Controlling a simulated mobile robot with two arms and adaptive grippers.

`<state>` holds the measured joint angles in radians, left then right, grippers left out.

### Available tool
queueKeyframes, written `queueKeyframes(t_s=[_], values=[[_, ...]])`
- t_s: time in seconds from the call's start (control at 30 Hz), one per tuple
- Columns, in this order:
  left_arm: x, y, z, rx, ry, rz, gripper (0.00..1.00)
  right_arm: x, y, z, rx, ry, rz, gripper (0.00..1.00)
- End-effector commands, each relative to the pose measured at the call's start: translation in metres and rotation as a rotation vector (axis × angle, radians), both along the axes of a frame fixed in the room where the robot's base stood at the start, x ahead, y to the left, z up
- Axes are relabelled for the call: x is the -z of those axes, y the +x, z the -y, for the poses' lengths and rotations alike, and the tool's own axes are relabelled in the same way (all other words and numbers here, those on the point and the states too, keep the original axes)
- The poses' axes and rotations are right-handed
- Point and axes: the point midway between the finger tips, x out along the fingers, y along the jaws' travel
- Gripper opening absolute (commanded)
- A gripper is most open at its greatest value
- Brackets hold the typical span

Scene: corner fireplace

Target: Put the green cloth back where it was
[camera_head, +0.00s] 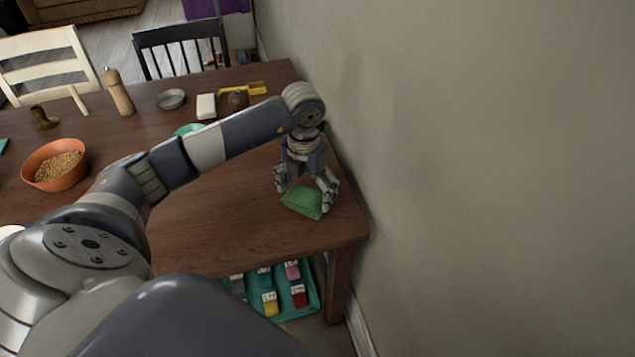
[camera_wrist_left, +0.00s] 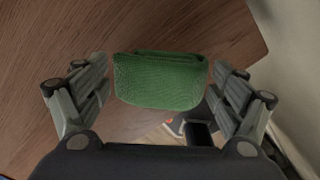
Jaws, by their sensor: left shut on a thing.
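The green cloth (camera_head: 301,204) is folded and sits at the right end of the wooden table, near the front corner. My left gripper (camera_head: 305,196) points down over it, with one finger on each side of the cloth, and is shut on it. In the left wrist view the cloth (camera_wrist_left: 160,82) lies between the two fingers, with the table top behind it. I cannot tell whether the cloth touches the table or hangs just above it. My right gripper is in neither view.
The wooden table (camera_head: 200,230) has clear room left of the cloth. An orange bowl (camera_head: 42,180), a pepper mill (camera_head: 118,92), a grey dish (camera_head: 171,98) and a white block (camera_head: 206,106) stand farther off. A wall (camera_head: 480,150) is close on the right. A teal tray (camera_head: 312,302) with small items is below.

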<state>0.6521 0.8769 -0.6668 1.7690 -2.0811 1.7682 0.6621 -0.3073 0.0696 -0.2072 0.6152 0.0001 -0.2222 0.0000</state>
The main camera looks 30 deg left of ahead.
Motion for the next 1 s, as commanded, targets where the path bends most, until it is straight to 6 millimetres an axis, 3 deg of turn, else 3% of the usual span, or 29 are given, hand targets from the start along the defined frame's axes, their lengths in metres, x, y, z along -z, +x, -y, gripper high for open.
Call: queueKeyframes(t_s=[0.1, 0.3, 0.47, 0.73, 1.0], values=[[0.001, 0.025, -0.002, -0.002, -0.003, -0.001, 0.69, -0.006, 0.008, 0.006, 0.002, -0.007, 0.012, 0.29], [0.004, 0.050, -0.006, 0.000, -0.002, -0.001, 0.69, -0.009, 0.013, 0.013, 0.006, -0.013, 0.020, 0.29], [0.008, 0.055, -0.008, 0.001, 0.000, -0.002, 0.69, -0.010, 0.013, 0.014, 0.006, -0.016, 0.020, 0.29], [0.040, 0.054, -0.007, 0.001, 0.000, -0.003, 0.69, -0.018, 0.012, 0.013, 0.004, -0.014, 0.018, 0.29], [0.042, 0.055, -0.008, 0.001, 0.000, 0.000, 0.69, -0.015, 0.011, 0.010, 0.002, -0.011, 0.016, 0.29]])
